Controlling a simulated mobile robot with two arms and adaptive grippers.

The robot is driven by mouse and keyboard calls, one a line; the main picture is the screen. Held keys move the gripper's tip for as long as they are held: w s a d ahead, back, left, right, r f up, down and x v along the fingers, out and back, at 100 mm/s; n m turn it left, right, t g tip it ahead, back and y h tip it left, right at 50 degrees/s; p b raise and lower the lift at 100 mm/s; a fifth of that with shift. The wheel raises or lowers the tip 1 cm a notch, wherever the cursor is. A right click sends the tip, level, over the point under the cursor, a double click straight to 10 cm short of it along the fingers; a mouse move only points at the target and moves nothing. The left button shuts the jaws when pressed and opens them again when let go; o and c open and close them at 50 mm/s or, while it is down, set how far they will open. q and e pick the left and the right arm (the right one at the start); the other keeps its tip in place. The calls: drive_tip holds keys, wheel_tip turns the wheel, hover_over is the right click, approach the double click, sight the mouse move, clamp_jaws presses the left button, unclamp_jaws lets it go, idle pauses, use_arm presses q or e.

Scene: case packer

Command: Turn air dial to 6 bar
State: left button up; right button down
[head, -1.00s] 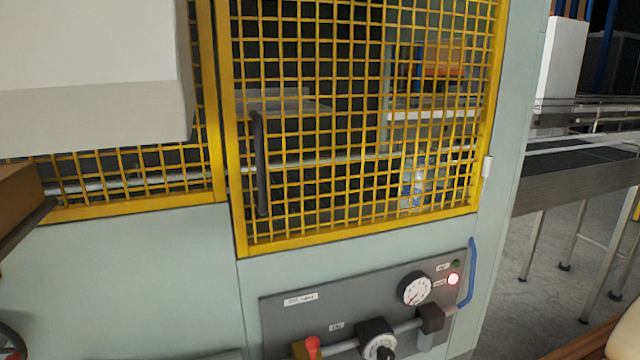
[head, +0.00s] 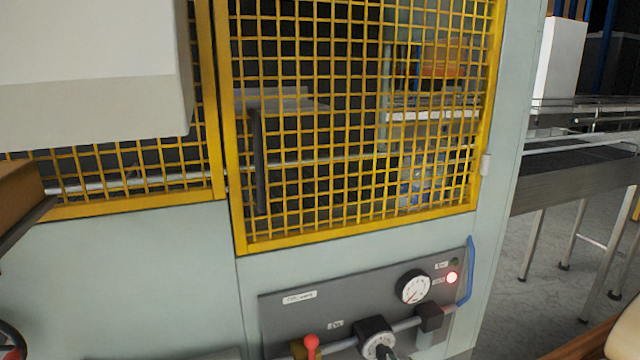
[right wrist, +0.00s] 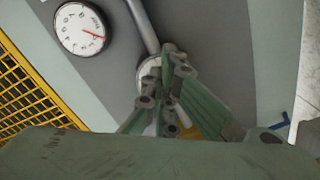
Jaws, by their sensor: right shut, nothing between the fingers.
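The air dial (head: 373,340) is a pale round face on a black block, at the bottom edge of the head view. In the right wrist view the dial (right wrist: 149,72) is mostly hidden behind my right gripper (right wrist: 163,88), which is shut and empty with its tips in front of the dial. I cannot tell whether they touch it. A dark shape over the dial's lower right in the head view may be its tips. The white pressure gauge (head: 413,286) has a red needle and also shows in the wrist view (right wrist: 80,28); its numbers are too small to read. My left gripper is not seen.
The grey panel (head: 280,318) also carries a red-knobbed lever (head: 311,342), a lit red lamp (head: 452,278) and a blue hose (head: 470,270). A yellow mesh door (head: 350,232) stands above it. A conveyor (head: 570,185) is at the right.

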drive_tip(key=shift+w+a+r, duration=0.1)
drive_tip(key=shift+a+r, duration=0.2)
drive_tip(key=shift+r, duration=0.15)
drive_tip(key=shift+f, duration=0.15)
drive_tip(key=shift+a+f+b, duration=0.6)
drive_tip(key=shift+a+f, duration=0.2)
drive_tip(key=shift+f, duration=0.35)
idle(0.3)
drive_tip(key=f+p+v, duration=0.1)
drive_tip(key=v, duration=0.5)
drive_tip(key=shift+d, duration=0.3)
